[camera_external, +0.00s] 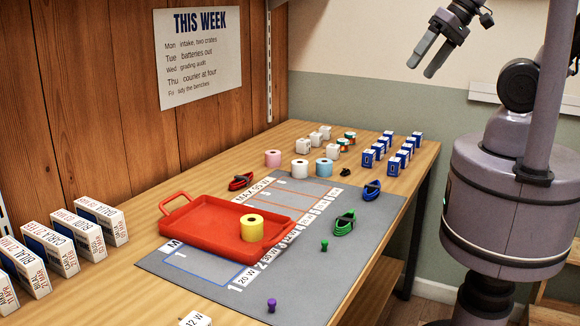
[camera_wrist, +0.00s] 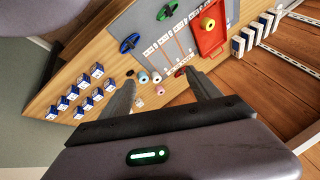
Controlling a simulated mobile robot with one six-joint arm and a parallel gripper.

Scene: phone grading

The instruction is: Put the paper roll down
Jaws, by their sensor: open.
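A yellow paper roll (camera_external: 252,228) stands upright in the red tray (camera_external: 176,202) on the grey mat; it also shows in the wrist view (camera_wrist: 208,23). Behind the mat stand a pink roll (camera_external: 273,159), a white roll (camera_external: 300,170) and a light blue roll (camera_external: 324,167). My gripper (camera_external: 421,70) is open and empty, raised high at the upper right, well clear of the table and all the rolls. In the wrist view its two fingers are spread apart with nothing held between them.
Blue-and-white boxes (camera_external: 368,158) stand in rows at the table's far right. Labelled white boxes (camera_external: 101,220) line the left edge. Cable bundles, such as the green one (camera_external: 344,223), and small green and purple pegs (camera_external: 271,305) lie on the mat (camera_external: 310,270). Its front right is mostly clear.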

